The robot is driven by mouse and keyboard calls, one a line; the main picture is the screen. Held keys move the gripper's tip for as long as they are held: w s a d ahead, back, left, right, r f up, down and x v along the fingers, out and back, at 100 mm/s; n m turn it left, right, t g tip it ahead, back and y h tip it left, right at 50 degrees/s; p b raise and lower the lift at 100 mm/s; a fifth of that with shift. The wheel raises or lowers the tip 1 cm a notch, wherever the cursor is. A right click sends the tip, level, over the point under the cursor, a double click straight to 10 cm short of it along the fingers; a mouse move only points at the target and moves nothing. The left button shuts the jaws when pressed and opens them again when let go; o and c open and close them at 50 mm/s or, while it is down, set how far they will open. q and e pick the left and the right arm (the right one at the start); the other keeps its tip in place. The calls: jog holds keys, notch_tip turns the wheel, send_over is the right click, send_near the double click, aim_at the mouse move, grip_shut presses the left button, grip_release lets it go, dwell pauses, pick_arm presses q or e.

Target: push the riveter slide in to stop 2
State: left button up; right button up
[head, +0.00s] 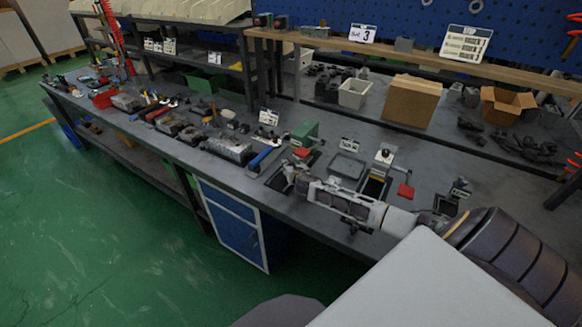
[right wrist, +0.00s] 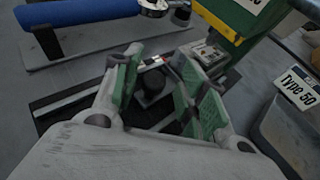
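My right gripper (head: 288,174) is low over this track. In the right wrist view its green-padded fingers (right wrist: 160,90) are apart, one on each side of the knob. I cannot tell whether they touch it. The stop marks are not readable. My left gripper is out of view.
A blue cylinder (right wrist: 85,10) on a grey plate lies left of the track. A tray with a "Type 50" label (right wrist: 298,88) is on the right. Several metal blocks (head: 230,148) line the bench to the left. A cardboard box (head: 412,101) stands behind.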

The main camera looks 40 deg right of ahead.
jog(key=shift+s+a+r, duration=0.1)
jog(key=shift+s+a, duration=0.05)
jog(key=shift+s, duration=0.1)
jog(key=v, duration=1.1)
jog(key=shift+r, duration=0.25)
dwell(0.3)
jog(key=shift+s, duration=0.2)
dwell(0.4)
